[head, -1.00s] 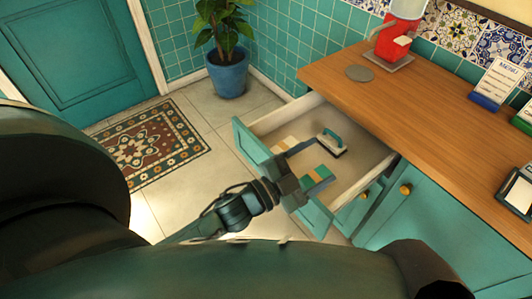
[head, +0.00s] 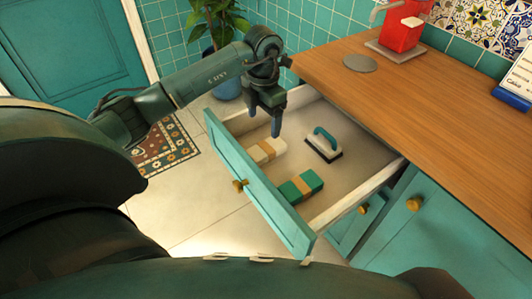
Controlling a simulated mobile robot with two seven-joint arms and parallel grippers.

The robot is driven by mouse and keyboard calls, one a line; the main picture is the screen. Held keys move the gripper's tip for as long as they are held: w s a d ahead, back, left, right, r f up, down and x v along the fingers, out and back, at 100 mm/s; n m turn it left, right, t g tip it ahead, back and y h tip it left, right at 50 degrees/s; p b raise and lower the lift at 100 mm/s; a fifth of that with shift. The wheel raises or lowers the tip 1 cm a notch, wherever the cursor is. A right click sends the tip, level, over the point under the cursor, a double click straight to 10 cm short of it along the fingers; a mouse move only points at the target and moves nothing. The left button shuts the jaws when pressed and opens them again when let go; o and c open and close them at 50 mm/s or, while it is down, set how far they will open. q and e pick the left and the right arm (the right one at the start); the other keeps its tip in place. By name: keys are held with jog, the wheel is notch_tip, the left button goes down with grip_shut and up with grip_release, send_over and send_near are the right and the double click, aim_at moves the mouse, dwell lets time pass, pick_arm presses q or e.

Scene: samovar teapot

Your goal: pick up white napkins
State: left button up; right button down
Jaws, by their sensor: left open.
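The white napkins (head: 258,154), a pale stack with a tan band, lie in the open drawer (head: 345,187) close to its front panel. My left gripper (head: 265,119) points down over the far left part of the drawer, above and slightly beyond the white napkins. It is open and empty, apart from the napkins. My right gripper is not in view.
Green napkins with a tan band (head: 300,188) lie nearer in the drawer. A teal-handled brush (head: 323,146) lies behind both stacks. The wooden counter (head: 410,90) overhangs the drawer's right side and holds a red machine (head: 402,32) and a grey disc (head: 359,64).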

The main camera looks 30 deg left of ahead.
pick_arm(q)
send_over(268, 146)
jog(key=s, duration=0.1)
jog(key=f, duration=0.4)
jog(key=shift+a+f, duration=0.25)
jog(key=shift+f, duration=0.15)
jog(key=shift+w+d+f+b, duration=0.1)
jog(key=shift+w+f+b, duration=0.1)
jog(key=shift+f, duration=0.65)
jog(key=shift+w+d+f+b, duration=0.1)
jog(key=shift+f+b, duration=0.15)
jog(key=shift+f, duration=0.65)
jog(key=shift+w+d+f+b, duration=0.1)
jog(key=shift+w+f+b, duration=0.1)
jog(key=shift+f, duration=0.65)
jog(key=shift+c, duration=0.5)
jog(key=c, duration=1)
